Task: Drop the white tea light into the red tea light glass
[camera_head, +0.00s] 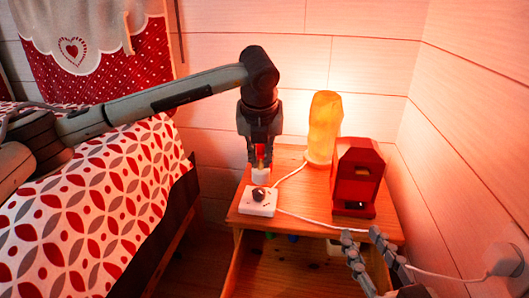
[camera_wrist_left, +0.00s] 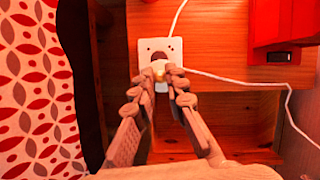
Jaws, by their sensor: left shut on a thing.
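My left gripper (camera_head: 260,165) points down over the nightstand, shut on a small pale piece, which I take to be the white tea light (camera_head: 260,176). In the left wrist view this piece (camera_wrist_left: 159,71) shows between the fingertips, partly hidden by them. I cannot clearly make out a red tea light glass. A red house-shaped holder (camera_head: 357,172) with an opening stands at the right. My right gripper (camera_head: 366,236) is low at the right, fingers apart and empty.
A glowing orange lamp (camera_head: 324,125) stands at the back of the wooden nightstand (camera_head: 310,190). White cords cross the top. Small coloured things lie in the space beneath. The patterned bed (camera_head: 95,210) is at the left; a plank wall (camera_head: 470,130) closes the right.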

